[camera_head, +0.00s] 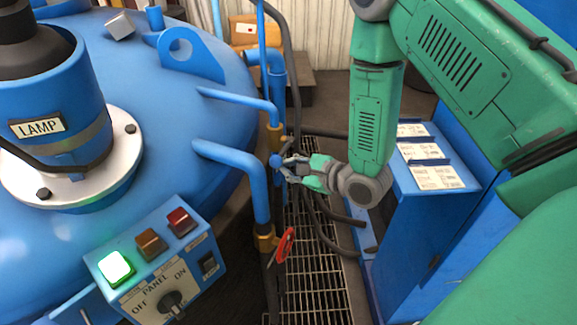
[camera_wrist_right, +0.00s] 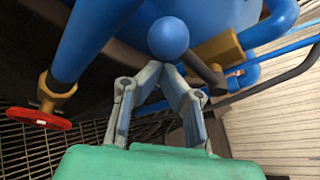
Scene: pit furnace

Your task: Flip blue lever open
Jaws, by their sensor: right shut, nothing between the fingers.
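The blue lever's round ball knob (camera_head: 276,160) shows beside the blue pipes near the middle of the head view. In the right wrist view the knob (camera_wrist_right: 168,39) is at the top centre, with a dark rod leading toward a brass valve body (camera_wrist_right: 217,47). My right gripper (camera_head: 285,167) is right at the knob, from its right side. In the wrist view its fingers (camera_wrist_right: 168,74) converge just below the ball, shut with nothing held. I cannot tell whether they touch the knob. My left gripper is not in view.
A red valve handle (camera_head: 285,246) sits below on a lower pipe. A blue tank (camera_head: 190,100) with a lamp housing and a control panel (camera_head: 160,270) fills the left. A blue cabinet (camera_head: 425,225) stands right, beyond a floor grating (camera_head: 312,255). Dark hoses run near the gripper.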

